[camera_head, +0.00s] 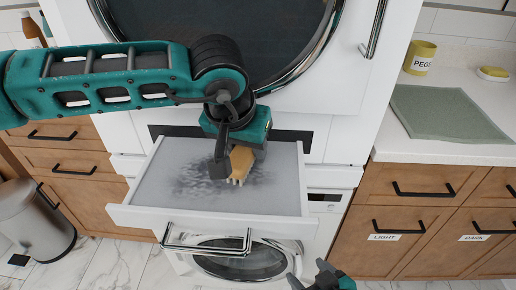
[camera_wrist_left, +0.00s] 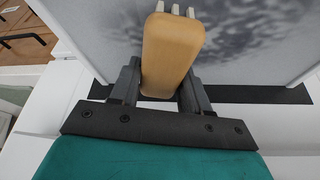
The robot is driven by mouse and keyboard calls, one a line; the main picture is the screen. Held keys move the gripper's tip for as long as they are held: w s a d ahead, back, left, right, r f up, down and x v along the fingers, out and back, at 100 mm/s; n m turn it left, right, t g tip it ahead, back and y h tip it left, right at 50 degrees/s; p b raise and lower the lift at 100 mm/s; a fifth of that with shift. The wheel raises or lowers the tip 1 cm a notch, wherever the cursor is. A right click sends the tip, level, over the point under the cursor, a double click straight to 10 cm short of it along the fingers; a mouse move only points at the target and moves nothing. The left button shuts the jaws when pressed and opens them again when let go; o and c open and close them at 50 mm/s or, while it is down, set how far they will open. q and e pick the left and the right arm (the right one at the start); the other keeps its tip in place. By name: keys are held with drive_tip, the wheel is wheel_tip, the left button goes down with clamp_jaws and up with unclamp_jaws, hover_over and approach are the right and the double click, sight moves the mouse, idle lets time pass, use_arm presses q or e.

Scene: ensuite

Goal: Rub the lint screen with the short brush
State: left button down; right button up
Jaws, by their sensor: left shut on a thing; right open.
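The lint screen (camera_head: 279,185) is a grey panel in the pulled-out white drawer between the two machines. Dark lint is smeared over its middle. My left gripper (camera_head: 231,160) is shut on the short brush (camera_head: 241,161), which has a tan wooden body and pale bristles. The bristles point down at the lint patch; I cannot tell whether they touch it. In the left wrist view the brush (camera_wrist_left: 171,52) sits between the fingers (camera_wrist_left: 160,88), with the screen (camera_wrist_left: 240,45) beyond. My right gripper (camera_head: 322,278) is open and empty at the bottom edge, low in front of the drawer.
A white counter at right holds a green mat (camera_head: 447,112), a yellow pegs pot (camera_head: 419,58) and a soap dish (camera_head: 493,73). Below are wooden drawers labelled light and dark. A grey bin (camera_head: 36,220) stands at left. The drawer's metal handle (camera_head: 206,241) sticks out in front.

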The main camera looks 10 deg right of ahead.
use_arm(q)
drive_tip(key=shift+w+a+f, duration=0.1)
drive_tip(key=shift+w+a, duration=0.15)
drive_tip(key=shift+a, duration=0.55)
drive_tip(key=shift+w+a+b, duration=0.15)
drive_tip(key=shift+a+b, duration=0.1)
drive_tip(key=shift+a, duration=0.35)
drive_tip(key=shift+w+a+b, duration=0.15)
drive_tip(key=shift+a+b, duration=0.05)
drive_tip(key=shift+a, duration=0.35)
drive_tip(key=shift+a, duration=0.1)
